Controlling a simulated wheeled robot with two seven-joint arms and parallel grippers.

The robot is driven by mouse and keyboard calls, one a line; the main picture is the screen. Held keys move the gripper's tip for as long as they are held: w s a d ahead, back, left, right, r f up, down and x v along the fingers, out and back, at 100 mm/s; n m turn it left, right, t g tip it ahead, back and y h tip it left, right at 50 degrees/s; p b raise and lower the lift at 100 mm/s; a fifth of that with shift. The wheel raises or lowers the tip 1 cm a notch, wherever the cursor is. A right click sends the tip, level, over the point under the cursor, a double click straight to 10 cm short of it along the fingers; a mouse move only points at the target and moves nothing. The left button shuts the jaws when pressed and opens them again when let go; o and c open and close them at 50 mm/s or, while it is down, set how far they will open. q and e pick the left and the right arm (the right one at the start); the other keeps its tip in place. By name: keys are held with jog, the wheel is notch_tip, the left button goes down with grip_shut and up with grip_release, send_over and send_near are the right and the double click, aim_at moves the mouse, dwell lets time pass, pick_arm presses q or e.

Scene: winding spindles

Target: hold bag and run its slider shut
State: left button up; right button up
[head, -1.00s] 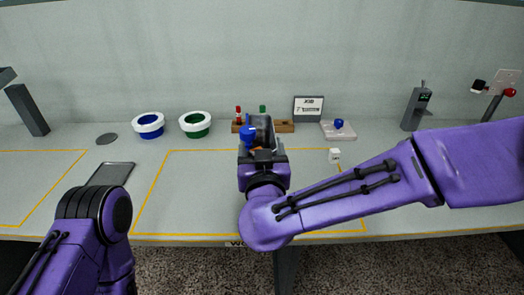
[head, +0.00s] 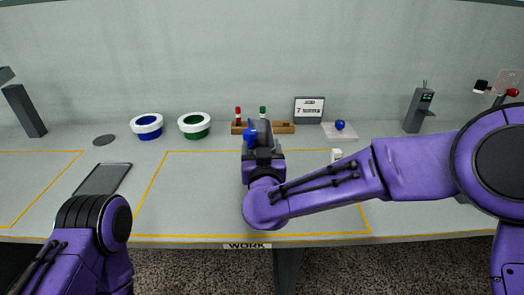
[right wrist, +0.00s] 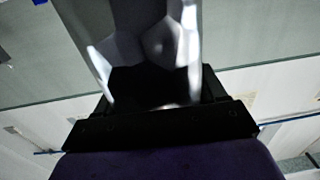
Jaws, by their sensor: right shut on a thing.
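My right gripper (head: 262,132) is over the middle of the table, in front of the small rack. It is seen from behind, so its fingertips are mostly hidden. In the right wrist view it is shut on a pale grey, see-through sheet with bright edges (right wrist: 150,35), which looks like the bag. A blue piece (head: 250,137) shows at the left side of the gripper in the head view; I cannot tell if it is the slider. Only my left arm's purple link shows at the lower left; its gripper is out of view.
A wooden rack (head: 284,128) with red and green items stands behind the gripper. A flat grey plate (head: 103,179) lies nearer. A small white block (head: 336,156) stands right. The outlined front area is mostly clear.

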jog(key=shift+w+f+b, duration=0.65)
jog(key=shift+w+f, duration=0.85)
jog(key=shift+w, duration=0.25)
jog(key=shift+f+b, duration=0.35)
jog(key=shift+f, duration=0.25)
